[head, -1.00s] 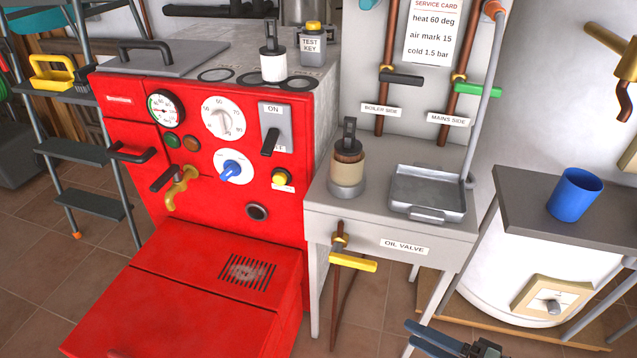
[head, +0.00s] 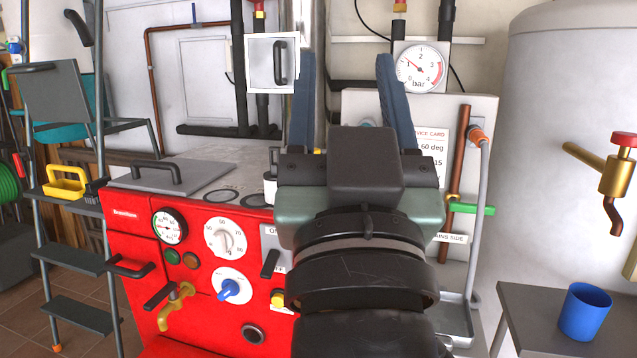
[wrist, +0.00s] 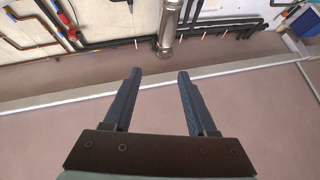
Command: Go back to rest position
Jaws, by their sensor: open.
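My gripper (head: 345,90) is raised in the middle of the head view, in front of the boiler and the service card panel. Its two blue-grey fingers point up and stand wide apart, with nothing between them. In the wrist view my gripper (wrist: 157,80) is also open and empty, with wall pipes and a pinkish surface beyond it. The red boiler (head: 190,265) stands behind and to the left of my arm. My arm hides part of the boiler's right side, the service card (head: 437,150) and most of the bench.
A blue cup (head: 585,312) stands on a grey table at the right. A tap (head: 612,170) sticks out from the white tank. A stepladder (head: 70,200) with a yellow basket (head: 65,182) is at the left. A pressure gauge (head: 420,68) is behind my gripper.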

